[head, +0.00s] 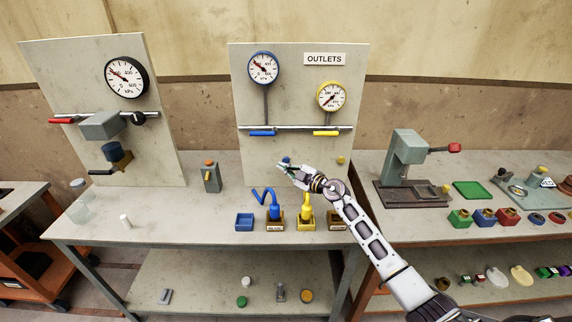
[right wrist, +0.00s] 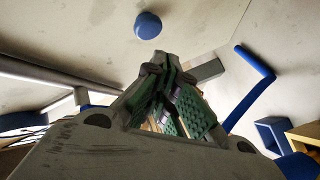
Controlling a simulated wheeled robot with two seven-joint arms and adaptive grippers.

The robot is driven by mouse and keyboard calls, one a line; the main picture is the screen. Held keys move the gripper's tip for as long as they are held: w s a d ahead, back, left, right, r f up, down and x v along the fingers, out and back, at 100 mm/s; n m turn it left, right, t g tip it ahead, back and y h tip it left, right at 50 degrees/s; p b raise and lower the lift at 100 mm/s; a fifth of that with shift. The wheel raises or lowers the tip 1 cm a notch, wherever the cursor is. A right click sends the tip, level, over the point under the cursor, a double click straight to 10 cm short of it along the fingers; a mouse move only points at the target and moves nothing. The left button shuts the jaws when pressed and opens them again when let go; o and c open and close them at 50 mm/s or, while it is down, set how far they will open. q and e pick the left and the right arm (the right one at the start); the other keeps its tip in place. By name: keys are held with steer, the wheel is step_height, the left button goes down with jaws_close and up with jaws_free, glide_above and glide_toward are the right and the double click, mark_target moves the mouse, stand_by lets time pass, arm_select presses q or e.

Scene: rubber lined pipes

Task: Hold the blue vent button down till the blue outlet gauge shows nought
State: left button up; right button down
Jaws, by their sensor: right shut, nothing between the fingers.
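The blue outlet gauge (head: 263,68) is at the upper left of the outlets panel; its needle points to the upper left, but I cannot read the value. The round blue vent button (right wrist: 148,25) is at the top of the right wrist view. In the head view it (head: 286,159) is low on the panel, partly hidden by my gripper. My right gripper (head: 284,165) is shut and empty in front of the panel. In the right wrist view its fingertips (right wrist: 168,65) are just short of the button, with a visible gap. My left gripper is out of view.
A yellow gauge (head: 331,97) and yellow button (head: 341,160) are on the same panel. Blue and yellow levers (head: 262,133) sit on the pipe above my gripper. A blue bin (head: 244,222) and hose-fitted blocks stand on the bench below. A lever press (head: 408,160) stands at right.

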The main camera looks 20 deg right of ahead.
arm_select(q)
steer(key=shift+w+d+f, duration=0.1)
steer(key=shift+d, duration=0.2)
arm_select(e)
steer(key=shift+w+d, duration=0.15)
steer(key=shift+w, duration=0.4)
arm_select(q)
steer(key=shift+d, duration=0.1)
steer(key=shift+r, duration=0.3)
arm_select(e)
steer(key=shift+w+d, duration=0.1)
steer(key=shift+w, duration=0.3)
stand_by(0.4)
steer(key=shift+w+d, duration=0.15)
steer(key=shift+w, duration=0.35)
stand_by(3.1)
arm_select(q)
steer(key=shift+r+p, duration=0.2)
steer(key=shift+p, duration=0.25)
arm_select(e)
steer(key=shift+s, duration=0.15)
stand_by(0.7)
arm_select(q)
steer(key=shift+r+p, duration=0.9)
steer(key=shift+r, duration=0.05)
arm_select(e)
steer(key=shift+s+a, duration=0.25)
steer(key=shift+s, duration=0.5)
